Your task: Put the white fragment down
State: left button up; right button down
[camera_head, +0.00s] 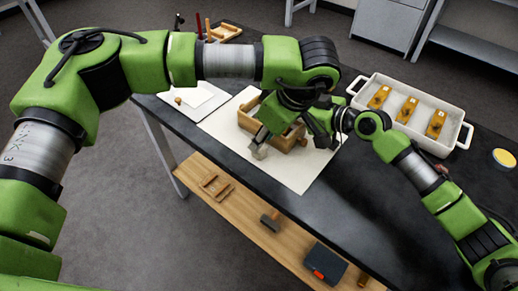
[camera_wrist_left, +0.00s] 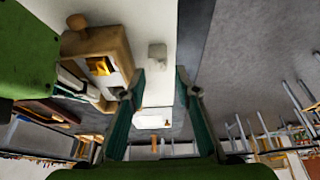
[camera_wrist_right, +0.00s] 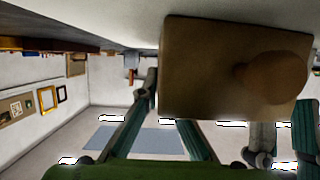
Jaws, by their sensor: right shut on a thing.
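A small white block, apparently the white fragment (camera_wrist_left: 157,55), rests on the white sheet (camera_head: 300,177) beside a wooden box (camera_head: 246,121). It also shows in the head view (camera_head: 258,151). My left gripper (camera_wrist_left: 158,94) is open and empty, its two fingers apart with the white block beyond them. My right gripper (camera_head: 318,132) is at the right side of the box. In the right wrist view a wooden wall with a round knob (camera_wrist_right: 235,65) fills the upper middle and hides one finger; the right gripper is shut on this box.
A white tray (camera_head: 463,134) with several orange-yellow pieces stands to the right. A smaller white sheet (camera_head: 200,101) with a knobbed wooden piece lies left of the box. A yellow round thing (camera_head: 503,158) is at the far right. The dark table front (camera_head: 350,215) is clear.

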pick_arm(q)
jog(key=x, duration=0.5)
jog(key=shift+d, duration=0.2)
jog(key=c, duration=0.8)
notch_tip(320, 180, up, 10)
jog(key=shift+r, duration=0.1)
jog(key=w+r, duration=0.3)
jog(key=w, duration=0.8)
notch_tip(320, 180, down, 10)
jog(key=shift+w+a+r, duration=0.15)
jog(key=shift+w+r, duration=0.05)
